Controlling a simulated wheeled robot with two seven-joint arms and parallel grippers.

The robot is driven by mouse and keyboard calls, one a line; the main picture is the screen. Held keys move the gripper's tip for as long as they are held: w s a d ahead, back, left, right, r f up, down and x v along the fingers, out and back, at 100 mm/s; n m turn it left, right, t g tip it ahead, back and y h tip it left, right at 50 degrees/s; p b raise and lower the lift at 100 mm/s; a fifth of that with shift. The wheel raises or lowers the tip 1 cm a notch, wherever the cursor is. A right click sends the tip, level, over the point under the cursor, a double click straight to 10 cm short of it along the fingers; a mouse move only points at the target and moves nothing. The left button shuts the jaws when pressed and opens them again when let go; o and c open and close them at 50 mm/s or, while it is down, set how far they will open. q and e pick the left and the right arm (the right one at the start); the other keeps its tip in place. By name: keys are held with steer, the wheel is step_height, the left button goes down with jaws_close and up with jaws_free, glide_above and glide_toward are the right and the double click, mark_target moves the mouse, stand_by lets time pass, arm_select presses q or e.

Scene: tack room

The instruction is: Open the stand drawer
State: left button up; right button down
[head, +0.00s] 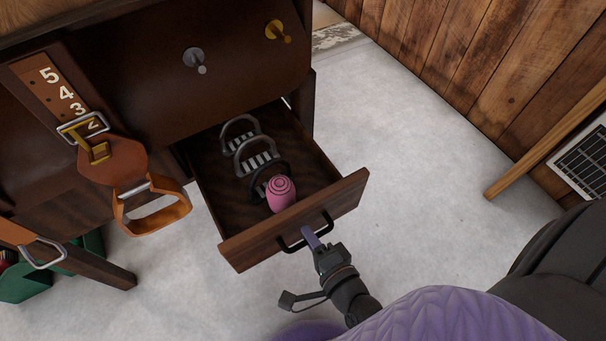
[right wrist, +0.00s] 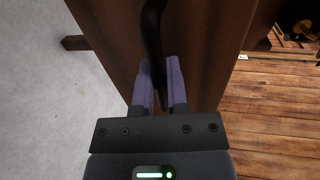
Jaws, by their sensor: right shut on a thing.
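The stand drawer (head: 295,222) is pulled well out of the dark wooden stand (head: 130,60) in the head view. Its black bar handle (head: 291,246) is on the front panel. My right gripper (head: 309,236) is shut on the handle; its purple fingers lie on either side of the black bar (right wrist: 152,45) in the right wrist view. Inside the drawer are several metal stirrups (head: 240,130) in a row and a pink ringed roll (head: 281,193) near the front. My left gripper is not in view.
A leather strap with a wooden stirrup (head: 150,212) hangs at the stand's left. Two pegs, silver (head: 194,57) and gold (head: 277,31), stick out of the stand. A green thing (head: 60,268) lies at lower left.

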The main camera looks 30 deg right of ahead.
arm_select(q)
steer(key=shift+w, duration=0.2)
arm_select(e)
steer(key=shift+f+v, duration=0.2)
steer(key=shift+v, duration=0.9)
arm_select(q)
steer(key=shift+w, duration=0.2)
arm_select(e)
steer(key=shift+f, duration=0.1)
steer(key=c, duration=0.7)
jaws_free()
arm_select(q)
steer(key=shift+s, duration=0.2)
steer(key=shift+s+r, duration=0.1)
